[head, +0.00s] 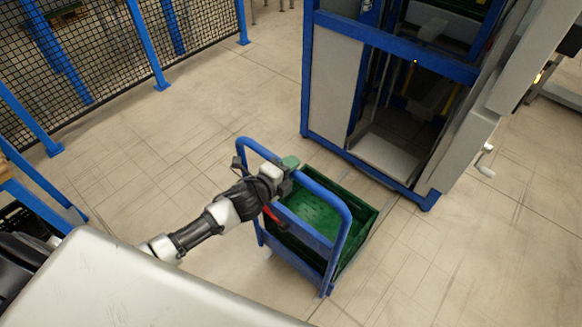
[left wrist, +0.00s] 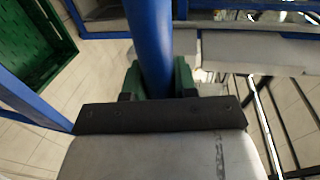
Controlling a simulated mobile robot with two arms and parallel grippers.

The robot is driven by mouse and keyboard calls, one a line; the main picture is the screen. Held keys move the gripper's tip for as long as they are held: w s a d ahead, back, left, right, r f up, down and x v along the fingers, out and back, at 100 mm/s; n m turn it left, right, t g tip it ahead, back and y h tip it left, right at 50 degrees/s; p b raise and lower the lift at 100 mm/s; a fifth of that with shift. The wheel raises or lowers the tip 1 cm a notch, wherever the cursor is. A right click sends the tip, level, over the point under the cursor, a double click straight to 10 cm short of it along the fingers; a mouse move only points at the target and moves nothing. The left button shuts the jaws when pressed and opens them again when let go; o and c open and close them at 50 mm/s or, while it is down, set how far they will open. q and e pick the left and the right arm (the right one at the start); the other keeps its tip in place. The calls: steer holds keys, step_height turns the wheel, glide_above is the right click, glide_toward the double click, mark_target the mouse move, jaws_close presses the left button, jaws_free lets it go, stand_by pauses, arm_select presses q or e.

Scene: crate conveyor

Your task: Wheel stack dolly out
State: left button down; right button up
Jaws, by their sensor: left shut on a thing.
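The dolly has a blue tubular push handle (head: 342,205) and stands on the floor in the middle of the head view. A green crate (head: 318,212) sits on it; its inside looks empty from here. My left gripper (head: 290,165) is shut on the top bar of the blue handle. In the left wrist view the blue bar (left wrist: 150,45) runs between the green fingers, and part of the green crate (left wrist: 35,45) shows at the upper left. The dolly's wheels are mostly hidden. My right gripper is not in view.
A blue-framed machine (head: 370,165) with an open bay stands just behind the dolly. A mesh fence with blue posts (head: 150,50) runs along the upper left. Open tiled floor (head: 215,110) lies left of the dolly, and more (head: 470,255) lies to its right.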

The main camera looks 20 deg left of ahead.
arm_select(q)
steer(key=shift+w+a+f, duration=0.1)
steer(key=shift+w+a, duration=0.05)
steer(key=shift+a, duration=0.25)
steer(key=c, duration=1.2)
jaws_free()
steer(key=o, duration=0.3)
steer(key=shift+w+a+f, duration=0.1)
steer(key=shift+s+d, duration=0.2)
steer(key=shift+s, duration=0.25)
steer(key=shift+a+b+v, duration=0.1)
steer(key=shift+b+v, duration=0.4)
steer(key=shift+v, duration=2.05)
steer(key=shift+a+b+v, duration=0.15)
steer(key=shift+b+v, duration=0.35)
steer(key=shift+v, duration=2.05)
steer(key=shift+w, duration=0.15)
